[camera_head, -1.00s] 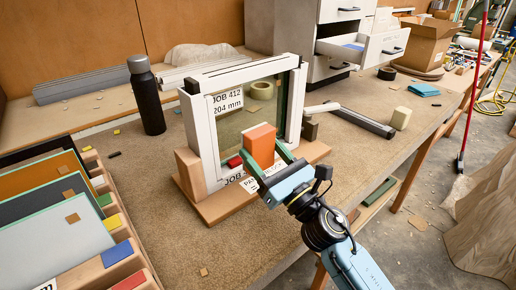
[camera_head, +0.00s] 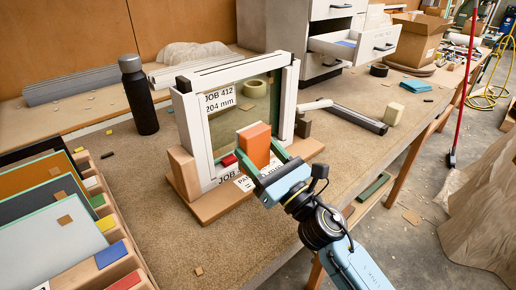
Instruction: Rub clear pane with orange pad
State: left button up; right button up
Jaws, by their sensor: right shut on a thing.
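The clear pane (camera_head: 228,122) stands upright in a white frame (camera_head: 195,130) on a wooden stand (camera_head: 212,204). Labels reading "JOB 412" and "204 mm" show at its upper left. The orange pad (camera_head: 254,144) is in front of the pane's lower right part. My right gripper (camera_head: 260,165) is shut on the orange pad, with green fingers at its lower sides. Whether the pad touches the glass I cannot tell. A small red piece (camera_head: 229,160) lies at the pane's lower left. My left gripper is not in view.
A rack (camera_head: 112,255) with coloured panels stands at the left. A black bottle (camera_head: 138,95) stands behind it. A dark bar (camera_head: 345,117) and a pale block (camera_head: 393,114) lie right of the frame. The bench front is mostly clear.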

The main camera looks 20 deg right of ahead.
aim_at(224, 115)
jog(key=shift+x, duration=1.05)
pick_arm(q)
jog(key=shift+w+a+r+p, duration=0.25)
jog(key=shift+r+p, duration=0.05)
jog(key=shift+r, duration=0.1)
pick_arm(e)
jog(key=x, duration=0.5)
jog(key=shift+w+a+f, duration=0.1)
jog(key=shift+w+f, duration=0.1)
jog(key=shift+f, duration=0.05)
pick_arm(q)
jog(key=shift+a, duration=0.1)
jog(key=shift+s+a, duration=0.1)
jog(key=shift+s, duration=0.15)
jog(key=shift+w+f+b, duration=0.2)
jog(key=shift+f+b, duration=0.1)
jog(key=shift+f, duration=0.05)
pick_arm(e)
jog(key=shift+w+a, duration=0.2)
jog(key=shift+w, duration=0.3)
jog(key=shift+w+a, duration=0.2)
jog(key=shift+w, duration=0.3)
jog(key=shift+d, duration=0.15)
